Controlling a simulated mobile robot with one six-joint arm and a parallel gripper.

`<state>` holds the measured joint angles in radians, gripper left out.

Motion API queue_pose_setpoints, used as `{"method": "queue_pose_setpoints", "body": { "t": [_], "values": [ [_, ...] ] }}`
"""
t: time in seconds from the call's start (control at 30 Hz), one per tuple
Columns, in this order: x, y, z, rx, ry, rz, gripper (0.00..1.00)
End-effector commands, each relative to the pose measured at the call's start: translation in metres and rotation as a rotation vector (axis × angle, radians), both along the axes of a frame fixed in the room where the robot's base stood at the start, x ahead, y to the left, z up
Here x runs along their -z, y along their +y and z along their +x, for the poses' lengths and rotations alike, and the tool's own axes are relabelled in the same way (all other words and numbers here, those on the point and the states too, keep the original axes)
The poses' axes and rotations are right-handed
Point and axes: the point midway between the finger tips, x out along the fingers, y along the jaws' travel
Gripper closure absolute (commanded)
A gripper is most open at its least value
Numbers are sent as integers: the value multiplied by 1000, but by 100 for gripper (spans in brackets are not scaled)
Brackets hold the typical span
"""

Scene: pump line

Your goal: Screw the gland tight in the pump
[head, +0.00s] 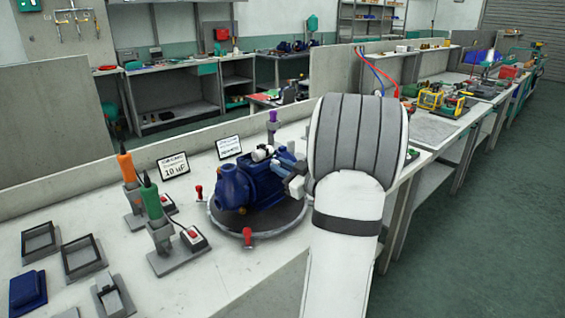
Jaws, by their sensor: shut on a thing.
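The blue pump (245,186) lies on a round dark turntable (265,226) on the bench. My gripper (284,173) is at the pump's right side, partly covered by my own white and grey arm. It is shut on a small part, which I take to be the gland, against or very near the pump's right end. The gland itself is too small and too covered to make out, so I cannot tell how deep it sits.
Two red-topped clamps (248,236) stand at the turntable's rim. Left of it are an orange-handled driver (126,167) and a green-handled driver (151,203) in grey stands. Two small signs (173,165) stand behind. Grey trays (83,257) and a blue block (28,291) lie front left.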

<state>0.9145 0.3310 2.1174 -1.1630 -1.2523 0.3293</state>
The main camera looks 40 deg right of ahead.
Motion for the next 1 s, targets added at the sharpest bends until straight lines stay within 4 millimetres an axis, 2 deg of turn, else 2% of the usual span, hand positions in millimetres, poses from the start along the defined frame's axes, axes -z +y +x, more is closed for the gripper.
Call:
{"method": "queue_pose_setpoints", "body": {
  "t": [0.27, 0.67, 1.0],
  "values": [
    [-2, 0, 0, -1, 3, 20, 100],
    [-2, 0, 0, -1, 41, 281, 100],
    [0, 0, 0, -1, 43, 297, 100]
  ]
}}
